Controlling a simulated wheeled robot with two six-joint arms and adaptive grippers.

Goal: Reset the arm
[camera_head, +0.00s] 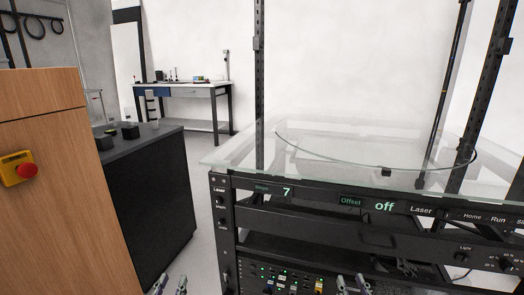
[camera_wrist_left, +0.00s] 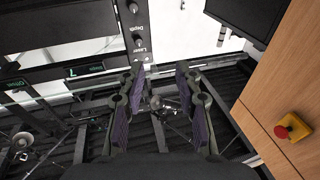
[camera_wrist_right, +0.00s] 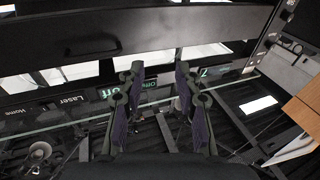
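The black turntable rack (camera_head: 300,192) stands at the right of the head view, with a glass top (camera_head: 245,146). A thin dark curved line runs around the glass. The front panel shows a "7" display (camera_head: 286,191) and an "off" display (camera_head: 384,206). The labels Home (camera_head: 472,216) and Run (camera_head: 497,219) are at the panel's right. My left gripper (camera_head: 168,286) is low at the bottom edge, left of the rack; it is open and empty in its wrist view (camera_wrist_left: 160,68). My right gripper (camera_head: 352,285) is low before the rack's front, open and empty in its wrist view (camera_wrist_right: 158,66).
A wooden cabinet (camera_head: 60,200) with a red button on a yellow box (camera_head: 22,171) is at the left. A dark cabinet (camera_head: 150,200) stands behind it. A workbench (camera_head: 185,90) is at the back. Bare floor lies between the dark cabinet and the rack.

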